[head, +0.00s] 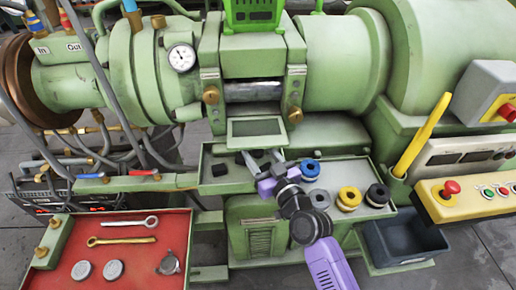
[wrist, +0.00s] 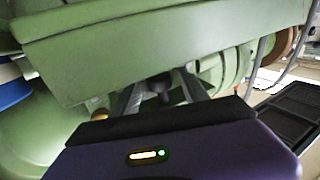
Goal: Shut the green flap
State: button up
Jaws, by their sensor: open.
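The green flap (head: 256,133) is a small framed panel with a grey inner face. In the head view it sits tilted outward below the opening with the metal cylinder (head: 253,90), so it stands open. My gripper (head: 263,156) is open and empty, just below the flap's lower edge and over the tray; I cannot tell whether it touches the flap. In the wrist view my gripper's two fingers (wrist: 160,86) are spread apart below a broad green surface. I cannot tell for sure whether that surface is the flap.
A green tray (head: 345,150) under my gripper holds blue, yellow and black spools (head: 349,198) at right and dark blocks at left. A red mat (head: 130,250) with tools lies at lower left. A yellow handle (head: 424,135) and control panel (head: 470,198) stand at right.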

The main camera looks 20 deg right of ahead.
jog(key=shift+w, duration=0.35)
grip_shut()
dwell(1.2)
